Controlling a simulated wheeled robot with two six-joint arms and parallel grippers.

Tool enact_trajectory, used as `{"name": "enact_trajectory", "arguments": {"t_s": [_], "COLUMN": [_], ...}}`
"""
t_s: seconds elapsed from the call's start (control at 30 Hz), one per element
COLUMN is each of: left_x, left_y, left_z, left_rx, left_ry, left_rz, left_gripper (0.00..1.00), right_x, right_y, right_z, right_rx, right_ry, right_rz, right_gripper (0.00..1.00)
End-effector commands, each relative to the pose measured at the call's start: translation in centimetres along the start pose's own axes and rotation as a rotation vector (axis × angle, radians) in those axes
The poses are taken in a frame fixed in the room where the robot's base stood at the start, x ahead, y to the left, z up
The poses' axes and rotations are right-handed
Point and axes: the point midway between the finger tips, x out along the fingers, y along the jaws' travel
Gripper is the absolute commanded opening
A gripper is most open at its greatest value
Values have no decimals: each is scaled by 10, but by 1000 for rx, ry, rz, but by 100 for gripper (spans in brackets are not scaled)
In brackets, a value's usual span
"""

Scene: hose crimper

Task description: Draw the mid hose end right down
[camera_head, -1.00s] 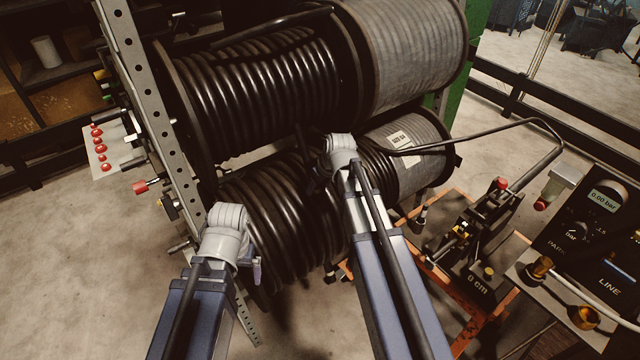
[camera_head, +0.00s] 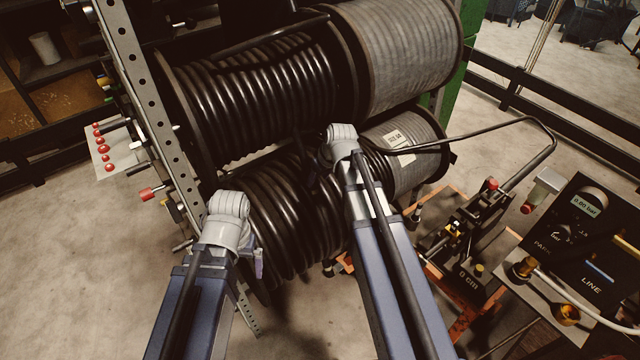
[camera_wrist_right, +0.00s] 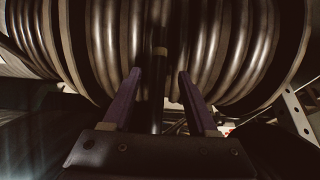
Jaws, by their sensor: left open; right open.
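Black hose is wound on the lower drum (camera_head: 285,225) of the rack. In the right wrist view, a dark straight hose end (camera_wrist_right: 158,100) with a tan band near its top hangs in front of the coils. My right gripper (camera_wrist_right: 160,98) is open, its two purple fingers on either side of this hose with gaps showing. In the head view, the right wrist hides these fingers against the lower drum. My left gripper (camera_head: 258,264) is at the lower drum's left side; its fingers are mostly hidden by its wrist, and no hose shows in them.
An upper drum (camera_head: 265,100) of black hose and grey drums stand above and right. The perforated rack post (camera_head: 160,110) is close to my left arm. Open floor lies left.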

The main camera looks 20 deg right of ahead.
Motion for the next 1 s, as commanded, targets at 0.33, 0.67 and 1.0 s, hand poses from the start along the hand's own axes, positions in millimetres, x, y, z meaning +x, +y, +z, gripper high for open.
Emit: {"name": "enact_trajectory", "arguments": {"t_s": [0.33,0.67,1.0], "left_x": [13,52,72], "left_y": [1,5,7], "left_z": [-1,-3,-5], "left_rx": [0,0,0], "left_ry": [0,0,0], "left_rz": [0,0,0], "left_gripper": [100,100,100], "right_x": [14,56,78], "right_y": [1,2,1], "right_z": [2,3,1], "right_rx": [1,1,2], "right_ry": [0,1,1], "right_rz": [1,1,1], "right_gripper": [59,59,59]}}
